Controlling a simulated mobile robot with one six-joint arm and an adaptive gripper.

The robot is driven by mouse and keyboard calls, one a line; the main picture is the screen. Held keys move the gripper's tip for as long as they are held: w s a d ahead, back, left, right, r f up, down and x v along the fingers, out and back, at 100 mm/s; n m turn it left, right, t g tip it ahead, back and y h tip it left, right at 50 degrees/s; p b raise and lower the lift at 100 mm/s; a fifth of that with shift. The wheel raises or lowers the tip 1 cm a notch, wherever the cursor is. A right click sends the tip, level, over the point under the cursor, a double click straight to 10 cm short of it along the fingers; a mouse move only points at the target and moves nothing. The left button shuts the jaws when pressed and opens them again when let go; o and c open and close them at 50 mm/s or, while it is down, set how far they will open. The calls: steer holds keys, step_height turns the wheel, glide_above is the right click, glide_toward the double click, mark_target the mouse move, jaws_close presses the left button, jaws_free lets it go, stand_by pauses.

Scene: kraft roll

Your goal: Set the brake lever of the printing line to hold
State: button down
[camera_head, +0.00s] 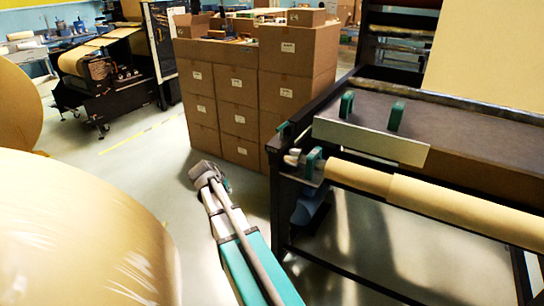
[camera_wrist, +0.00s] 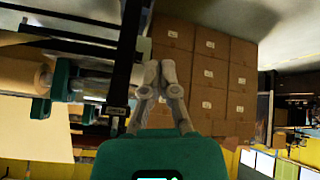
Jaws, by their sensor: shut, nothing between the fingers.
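My gripper (camera_wrist: 161,75) is shut and empty in the wrist view, its two grey fingertips close together in front of the cardboard boxes. In the head view my arm reaches up from the bottom middle, but I cannot make out the fingers there. The printing line (camera_head: 281,215) is the dark-framed machine at the right of the head view, with a paper-covered roller (camera_head: 440,198) along its front. Its frame (camera_wrist: 128,55) is left of my fingers in the wrist view, apart from them in the picture. I cannot pick out the brake lever or its setting with certainty.
Teal brackets (camera_head: 313,163) hold the roller's near end. Stacked cardboard boxes (camera_head: 238,115) stand behind my arm. A large kraft roll (camera_head: 85,235) fills the lower left. Another black machine (camera_head: 110,85) stands at the back left. Open floor (camera_head: 140,155) lies between.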

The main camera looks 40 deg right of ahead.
steer(key=w+d+m+t+h+b, duration=0.1)
steer(key=w+d, duration=0.4)
steer(key=d, duration=0.5)
steer(key=w+d+m+t+h+b, duration=0.1)
steer(key=w+d+m+h+b, duration=0.2)
steer(key=w+d+b, duration=0.3)
steer(key=w+d+m+t+h+b, duration=0.1)
steer(key=w+d+m+h+b, duration=0.2)
steer(key=d, duration=1)
steer(key=w+f+m, duration=0.1)
steer(key=w, duration=0.2)
steer(key=shift+w+d+t, duration=0.25)
steer(key=shift+d+t, duration=0.15)
steer(key=shift+d, duration=0.1)
steer(key=b, duration=0.4)
glide_above(275, 156)
step_height(275, 156, down, 4)
steer(key=shift+w+a+f+b, duration=0.75)
steer(key=shift+w+f+b, duration=0.15)
steer(key=shift+b, duration=0.2)
